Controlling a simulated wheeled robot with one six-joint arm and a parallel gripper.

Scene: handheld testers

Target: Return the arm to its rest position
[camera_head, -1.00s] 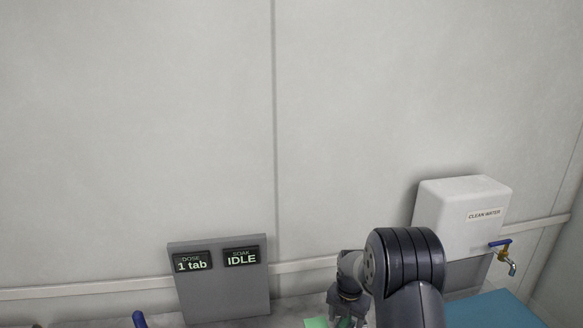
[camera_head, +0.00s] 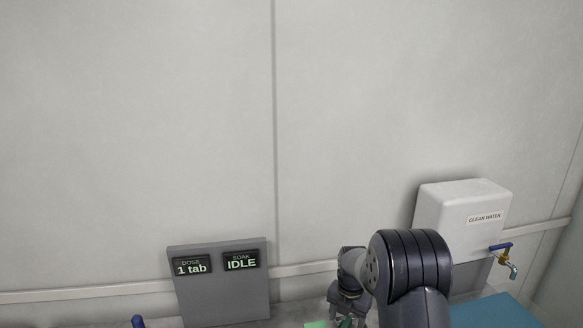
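My gripper (camera_head: 343,318) is at the bottom edge of the view, right of centre, below my bent dark arm. Its fingers point down and are cut off by the frame edge, so I cannot tell whether they are open or shut. A green thing (camera_head: 316,324) shows at the bottom edge just left of the fingers. Whether the gripper touches it is not clear.
A grey panel (camera_head: 222,300) with displays "DOSE 1 tab" (camera_head: 192,265) and "SOAK IDLE" (camera_head: 241,260) stands at left. A white "CLEAN WATER" tank (camera_head: 462,215) with a blue-handled tap (camera_head: 507,260) is at right, near a blue surface (camera_head: 495,312). A blue rounded tip (camera_head: 138,321) shows lower left.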

